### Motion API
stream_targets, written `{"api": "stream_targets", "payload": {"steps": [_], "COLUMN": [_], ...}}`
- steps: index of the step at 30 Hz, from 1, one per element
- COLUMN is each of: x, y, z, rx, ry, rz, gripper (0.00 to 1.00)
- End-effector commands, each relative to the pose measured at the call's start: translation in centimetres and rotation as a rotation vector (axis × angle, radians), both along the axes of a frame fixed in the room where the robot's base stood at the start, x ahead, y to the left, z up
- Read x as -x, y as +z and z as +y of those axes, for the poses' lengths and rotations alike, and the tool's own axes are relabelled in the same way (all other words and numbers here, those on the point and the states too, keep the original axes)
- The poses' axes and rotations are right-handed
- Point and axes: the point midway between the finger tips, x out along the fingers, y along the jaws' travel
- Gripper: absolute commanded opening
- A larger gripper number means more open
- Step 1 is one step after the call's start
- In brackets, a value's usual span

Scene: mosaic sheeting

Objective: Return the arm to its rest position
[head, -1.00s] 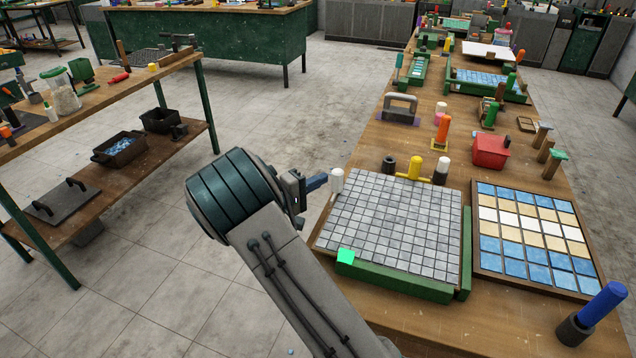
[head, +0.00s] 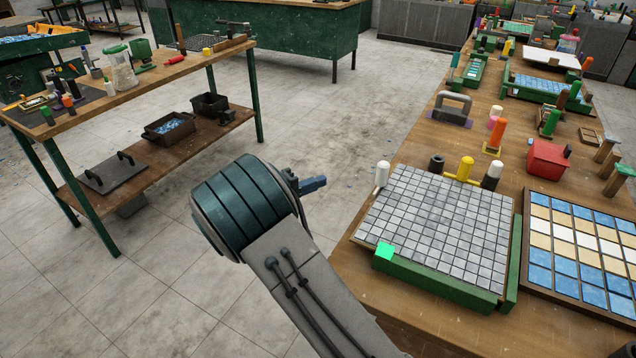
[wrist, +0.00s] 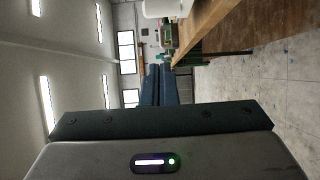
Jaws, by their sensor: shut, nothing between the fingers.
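My gripper (head: 314,184) points right from the end of my arm in the head view, over the floor gap left of the long workbench. Its blue fingers lie together with nothing between them. In the wrist view the shut fingers (wrist: 160,85) show at the centre, with a bench edge to their upper right. The near part of my arm hides some of the floor and the bench's lower left corner.
The workbench (head: 400,320) bears a grey tile sheet (head: 437,225) in a green frame, a blue and cream mosaic panel (head: 581,245) and a white-topped cylinder (head: 382,174). A two-level side bench (head: 110,113) stands left. Bare floor (head: 300,120) lies between.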

Motion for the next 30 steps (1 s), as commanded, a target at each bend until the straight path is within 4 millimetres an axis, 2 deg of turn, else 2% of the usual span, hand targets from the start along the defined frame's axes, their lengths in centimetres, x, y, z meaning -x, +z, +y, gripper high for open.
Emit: {"api": "stream_targets", "payload": {"steps": [8,11,14,18,21,25,30], "x": [0.1,0.7,2.2,5.7,8.4,12.2,17.0], "y": [0.1,0.6,1.1,1.7,2.0,2.5,3.2], "z": [-0.5,-2.6,-5.9,-10.6,-13.1,-15.4,-16.9], "rx": [-0.012,-0.064,-0.163,-0.348,-0.488,-0.671,-0.911], "ry": [-0.013,-0.063,-0.143,-0.261,-0.323,-0.377,-0.406], "rz": [0.008,0.045,0.112,0.222,0.287,0.350,0.393], "gripper": [0.00,0.00,0.00,0.00,0.00,0.00,0.00]}}
